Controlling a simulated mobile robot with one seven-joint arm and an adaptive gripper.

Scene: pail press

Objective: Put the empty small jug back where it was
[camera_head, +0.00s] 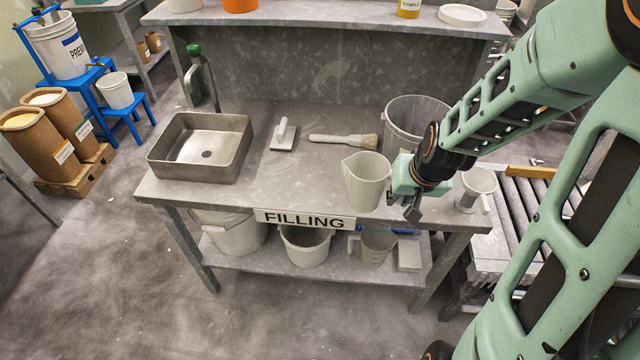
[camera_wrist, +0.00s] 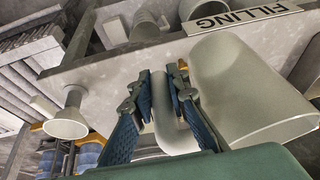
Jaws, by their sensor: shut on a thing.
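A pale grey-white jug (camera_head: 366,182) with a spout stands upright at the front edge of the filling bench, right of centre. I cannot tell whether its base touches the bench top. My gripper (camera_head: 404,186) is on its right side, shut on its handle. In the wrist view the jug's body (camera_wrist: 240,85) fills the right side, and the handle (camera_wrist: 172,125) lies between the fingers of my gripper (camera_wrist: 168,95). Another grey jug (camera_head: 376,246) with a handle stands on the lower shelf.
Below are buckets (camera_head: 305,246) and a grey block (camera_head: 409,255). The bench's front middle is clear.

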